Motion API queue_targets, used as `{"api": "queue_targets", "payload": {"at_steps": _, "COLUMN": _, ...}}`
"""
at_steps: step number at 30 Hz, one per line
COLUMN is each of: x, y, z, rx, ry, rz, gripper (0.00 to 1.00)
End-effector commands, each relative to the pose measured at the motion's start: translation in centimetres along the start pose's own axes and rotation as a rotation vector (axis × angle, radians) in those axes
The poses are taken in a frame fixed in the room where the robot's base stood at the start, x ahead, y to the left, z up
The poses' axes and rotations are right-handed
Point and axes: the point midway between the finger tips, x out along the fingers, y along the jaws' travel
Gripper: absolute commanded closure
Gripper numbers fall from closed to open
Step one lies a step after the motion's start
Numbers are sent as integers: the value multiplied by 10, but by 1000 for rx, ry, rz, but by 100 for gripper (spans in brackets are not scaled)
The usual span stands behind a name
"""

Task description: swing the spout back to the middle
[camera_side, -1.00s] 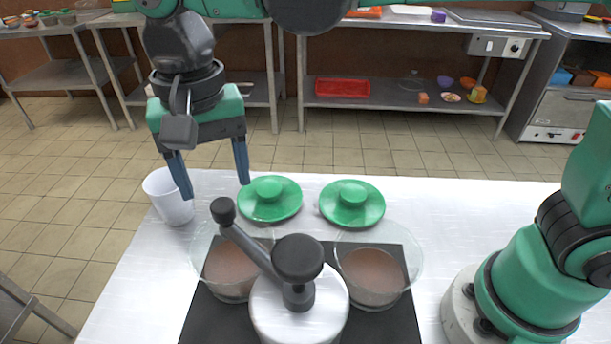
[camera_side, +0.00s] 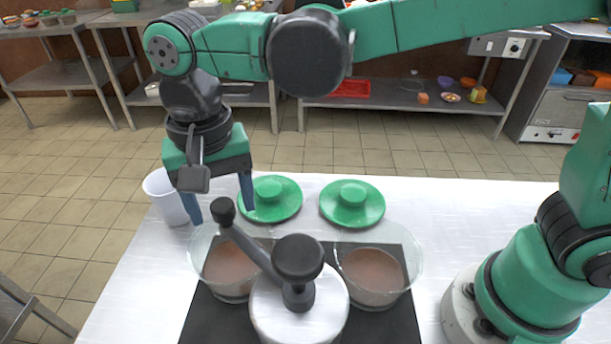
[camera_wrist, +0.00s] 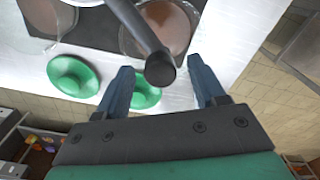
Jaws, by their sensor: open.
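The dark grey spout (camera_side: 250,250) pivots on a white cylindrical stand (camera_side: 298,320) between two glass pots. It points to the far left, and its knobbed end is over the rim area of the left pot (camera_side: 228,272). The right pot (camera_side: 372,275) has no spout over it. My gripper (camera_side: 220,213) is open, fingers down, close to the spout's end. In the wrist view, the spout's end (camera_wrist: 160,68) appears between my two blue fingers (camera_wrist: 159,66), with gaps on both sides. I cannot tell whether the fingertips are level with it.
Two green lids (camera_side: 270,200) (camera_side: 352,204) lie on the white table (camera_side: 450,210) behind the pots. A white cup (camera_side: 165,198) stands at the left edge, close to my gripper. The pots stand on a black mat (camera_side: 200,325).

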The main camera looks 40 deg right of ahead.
Motion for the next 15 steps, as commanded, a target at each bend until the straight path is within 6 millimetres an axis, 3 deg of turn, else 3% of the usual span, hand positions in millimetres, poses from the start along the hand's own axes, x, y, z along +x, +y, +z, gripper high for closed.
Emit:
{"api": "queue_targets", "payload": {"at_steps": 6, "x": 0, "y": 0, "z": 0, "rx": 0, "ry": 0, "rz": 0, "gripper": 37}}
{"api": "queue_targets", "payload": {"at_steps": 7, "x": 0, "y": 0, "z": 0, "rx": 0, "ry": 0, "rz": 0, "gripper": 40}}
{"api": "queue_targets", "payload": {"at_steps": 11, "x": 0, "y": 0, "z": 0, "rx": 0, "ry": 0, "rz": 0, "gripper": 77}}
{"api": "queue_targets", "payload": {"at_steps": 15, "x": 0, "y": 0, "z": 0, "rx": 0, "ry": 0, "rz": 0, "gripper": 79}}
